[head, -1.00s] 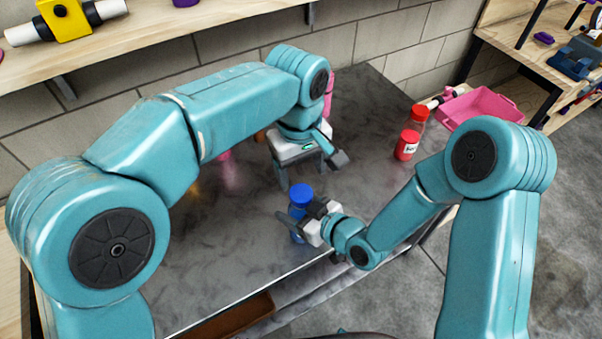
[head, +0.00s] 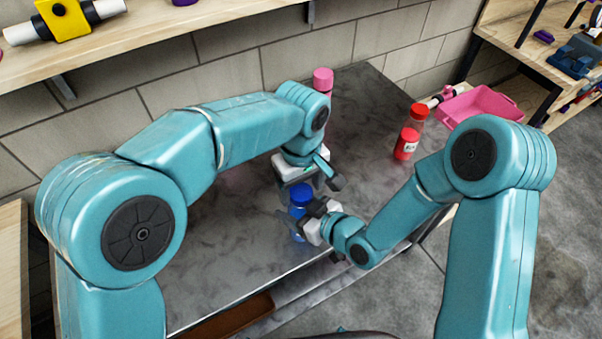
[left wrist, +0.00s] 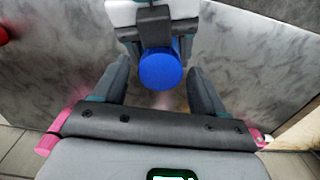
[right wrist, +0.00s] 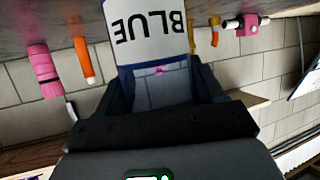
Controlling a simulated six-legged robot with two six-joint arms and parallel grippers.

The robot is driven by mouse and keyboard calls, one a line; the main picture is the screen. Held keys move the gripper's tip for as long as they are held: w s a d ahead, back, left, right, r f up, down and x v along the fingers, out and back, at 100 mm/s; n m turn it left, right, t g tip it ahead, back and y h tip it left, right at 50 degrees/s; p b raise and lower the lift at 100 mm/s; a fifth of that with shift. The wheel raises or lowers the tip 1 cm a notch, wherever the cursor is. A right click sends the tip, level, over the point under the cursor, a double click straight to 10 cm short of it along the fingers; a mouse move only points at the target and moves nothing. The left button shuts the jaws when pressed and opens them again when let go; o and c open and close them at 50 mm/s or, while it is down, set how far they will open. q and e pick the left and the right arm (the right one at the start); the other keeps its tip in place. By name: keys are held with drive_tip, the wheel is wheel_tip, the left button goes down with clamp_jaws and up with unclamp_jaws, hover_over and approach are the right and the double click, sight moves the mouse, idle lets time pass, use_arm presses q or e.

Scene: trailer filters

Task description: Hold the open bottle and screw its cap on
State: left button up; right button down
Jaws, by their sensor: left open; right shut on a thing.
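The blue bottle (head: 296,236) stands upright on the grey table, with its blue cap (head: 300,194) on top. In the left wrist view the round cap (left wrist: 160,69) shows from above. In the right wrist view the bottle's white label (right wrist: 150,30) reads BLUE, upside down. My right gripper (head: 308,224) is shut on the bottle's body from the right. My left gripper (head: 308,188) is above the cap, pointing down. Its fingers (left wrist: 158,90) are open on either side of the cap, with visible gaps. How far the cap is threaded cannot be seen.
A pink bottle (head: 323,80) stands behind my left arm. A wooden shelf (head: 190,28) runs along the wall. The table's front edge is close to the blue bottle.

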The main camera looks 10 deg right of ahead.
use_arm(q)
drive_tip(key=shift+f, duration=0.35)
drive_tip(key=c, duration=1.1)
drive_tip(key=o, duration=1.2)
drive_tip(key=shift+r, duration=2.3)
drive_tip(key=shift+c, duration=0.5)
